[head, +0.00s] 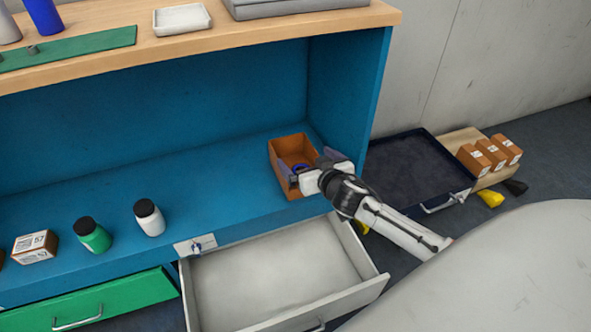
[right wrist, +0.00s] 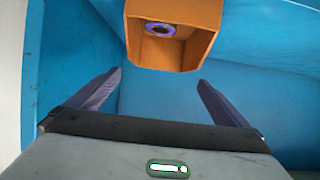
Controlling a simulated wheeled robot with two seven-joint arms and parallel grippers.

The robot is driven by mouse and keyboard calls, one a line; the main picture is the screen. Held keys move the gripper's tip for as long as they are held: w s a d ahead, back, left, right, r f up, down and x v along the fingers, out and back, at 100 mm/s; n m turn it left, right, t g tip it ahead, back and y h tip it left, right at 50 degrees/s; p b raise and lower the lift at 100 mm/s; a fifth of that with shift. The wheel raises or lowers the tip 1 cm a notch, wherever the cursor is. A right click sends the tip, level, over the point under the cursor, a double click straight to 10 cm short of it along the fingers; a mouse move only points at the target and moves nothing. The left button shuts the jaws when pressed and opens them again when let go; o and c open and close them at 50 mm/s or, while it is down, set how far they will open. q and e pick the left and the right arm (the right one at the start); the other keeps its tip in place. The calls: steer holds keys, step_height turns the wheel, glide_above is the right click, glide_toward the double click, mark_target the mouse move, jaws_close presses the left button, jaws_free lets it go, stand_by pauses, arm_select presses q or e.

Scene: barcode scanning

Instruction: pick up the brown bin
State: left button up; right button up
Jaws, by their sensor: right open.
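The brown bin (head: 290,146) sits upright on the blue shelf (head: 225,195), near its right end. A blue-purple ring (head: 300,168) lies inside it. My right gripper (head: 309,167) is at the near side of the bin, fingers spread and pointing toward it. In the right wrist view, the bin (right wrist: 170,55) is at the top, beyond the fingertips of the open, empty gripper (right wrist: 158,79). The gap between the fingers holds nothing. The gripper hides part of the bin's near right side in the head view. My left gripper is out of view.
An open grey drawer (head: 270,280) lies below the bin. A white bottle (head: 149,218), a green bottle (head: 93,235) and a small box (head: 35,247) stand left on the shelf. The blue side wall (head: 358,95) is close on the right. The wooden top (head: 235,32) overhangs.

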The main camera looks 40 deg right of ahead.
steer(key=b+x, duration=0.1)
steer(key=x, duration=0.2)
steer(key=shift+w+f, duration=0.3)
steer(key=shift+f, duration=0.05)
steer(key=b+x, duration=0.2)
steer(key=x, duration=0.1)
steer(key=shift+w+f+b, duration=0.2)
steer(key=shift+f+b, duration=0.1)
steer(key=shift+f, duration=0.05)
steer(key=shift+w+d, duration=0.1)
steer(key=shift+w, duration=0.4)
steer(key=shift+f, duration=0.1)
steer(key=c, duration=1.3)
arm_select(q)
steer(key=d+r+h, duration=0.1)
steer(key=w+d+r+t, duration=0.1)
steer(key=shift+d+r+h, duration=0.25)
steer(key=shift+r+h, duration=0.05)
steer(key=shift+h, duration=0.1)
arm_select(e)
steer(key=shift+o, duration=0.2)
